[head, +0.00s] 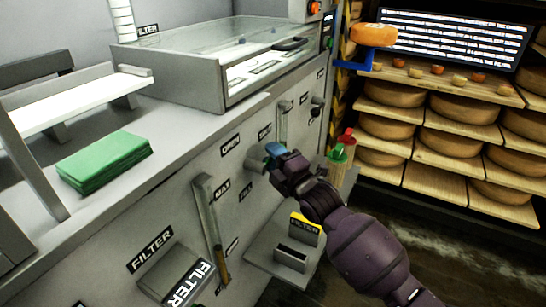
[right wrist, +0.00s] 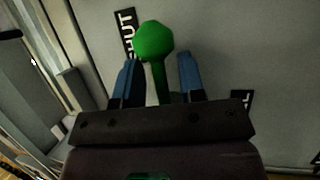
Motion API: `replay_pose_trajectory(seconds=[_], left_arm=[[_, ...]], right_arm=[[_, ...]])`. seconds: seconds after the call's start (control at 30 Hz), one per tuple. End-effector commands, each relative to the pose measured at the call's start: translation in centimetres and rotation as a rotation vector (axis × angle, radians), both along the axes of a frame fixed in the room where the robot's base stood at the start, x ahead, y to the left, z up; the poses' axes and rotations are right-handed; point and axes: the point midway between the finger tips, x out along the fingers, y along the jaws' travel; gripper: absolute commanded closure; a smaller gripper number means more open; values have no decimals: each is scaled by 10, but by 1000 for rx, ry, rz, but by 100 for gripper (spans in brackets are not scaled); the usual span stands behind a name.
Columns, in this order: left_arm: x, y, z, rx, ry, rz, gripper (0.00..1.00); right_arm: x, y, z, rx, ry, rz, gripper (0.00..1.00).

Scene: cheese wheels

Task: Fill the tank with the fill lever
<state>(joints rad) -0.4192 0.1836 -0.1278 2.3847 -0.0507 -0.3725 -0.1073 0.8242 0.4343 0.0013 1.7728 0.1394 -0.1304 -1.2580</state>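The fill lever's green knob (right wrist: 155,41) and thin stem show in the right wrist view, beside a SHUT label. My right gripper (right wrist: 158,66) is open, with one blue finger on each side of the stem and gaps to both. In the head view my right gripper (head: 274,150) is at the cabinet front, right of the OPEN label, and hides most of the lever. A gauge tube (head: 211,222) marked MAX is on the front. My left gripper is not in view.
Green folded cloths (head: 104,161) lie on the counter. FILTER boxes (head: 176,275) stand low in front. Red- and green-topped bottles (head: 340,156) are right of my gripper. Other small levers (head: 284,106) are on the panel. Shelves of cheese wheels (head: 455,112) stand at right.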

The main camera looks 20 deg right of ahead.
Motion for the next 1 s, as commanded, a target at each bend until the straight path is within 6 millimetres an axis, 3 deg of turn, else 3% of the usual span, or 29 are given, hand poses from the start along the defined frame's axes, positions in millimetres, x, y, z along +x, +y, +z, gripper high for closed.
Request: replay_pose_trajectory(seconds=[0.03,0.23,0.67,1.0], left_arm=[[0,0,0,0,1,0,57],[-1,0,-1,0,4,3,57],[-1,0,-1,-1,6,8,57],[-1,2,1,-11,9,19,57]], right_arm=[[0,0,0,0,0,0,70],[0,0,0,0,0,-1,100],[0,-2,2,-19,-14,-4,100],[0,-3,15,-166,-129,-6,100]])
